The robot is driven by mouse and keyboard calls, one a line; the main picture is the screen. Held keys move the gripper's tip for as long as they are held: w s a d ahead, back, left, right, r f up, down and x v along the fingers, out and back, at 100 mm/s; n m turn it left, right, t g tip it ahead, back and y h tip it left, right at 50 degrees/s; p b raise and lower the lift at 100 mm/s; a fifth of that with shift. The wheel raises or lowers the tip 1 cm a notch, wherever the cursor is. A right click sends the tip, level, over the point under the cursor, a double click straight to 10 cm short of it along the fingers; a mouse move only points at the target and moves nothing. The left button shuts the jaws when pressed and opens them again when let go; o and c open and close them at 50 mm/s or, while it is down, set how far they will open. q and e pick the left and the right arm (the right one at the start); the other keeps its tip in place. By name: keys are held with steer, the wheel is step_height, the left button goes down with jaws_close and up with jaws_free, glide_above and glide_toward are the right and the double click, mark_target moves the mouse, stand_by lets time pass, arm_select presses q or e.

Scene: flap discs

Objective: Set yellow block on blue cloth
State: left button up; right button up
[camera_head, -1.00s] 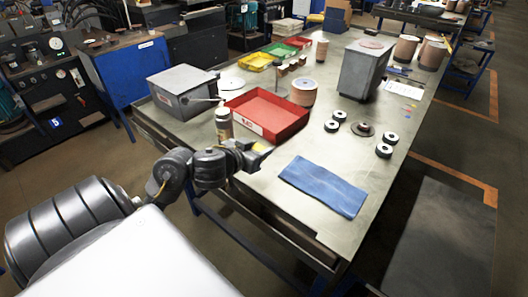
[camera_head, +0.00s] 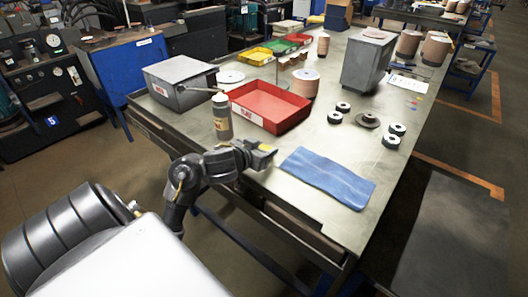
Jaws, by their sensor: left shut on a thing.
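A blue cloth (camera_head: 328,178) lies flat near the front edge of the metal workbench. My left gripper (camera_head: 263,157) is just left of the cloth, at the bench's front edge. It is shut on the yellow block (camera_head: 267,148), of which only a small yellow part shows at the fingertips. The rest of the block is hidden by the gripper. The block is beside the cloth in the picture, not over it; its height above the bench is hard to tell. My right gripper is not in view.
A bottle (camera_head: 222,117) stands behind my left gripper, beside a red tray (camera_head: 268,107). Several dark-and-white discs (camera_head: 391,141) lie behind the cloth. A grey box (camera_head: 180,82) and a grey metal bin (camera_head: 368,62) stand farther back. The bench around the cloth is clear.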

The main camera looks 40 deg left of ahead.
arm_select(q)
steer(key=shift+f, duration=0.25)
steer(key=o, duration=0.9)
steer(key=shift+r, duration=0.1)
steer(key=shift+o, duration=0.2)
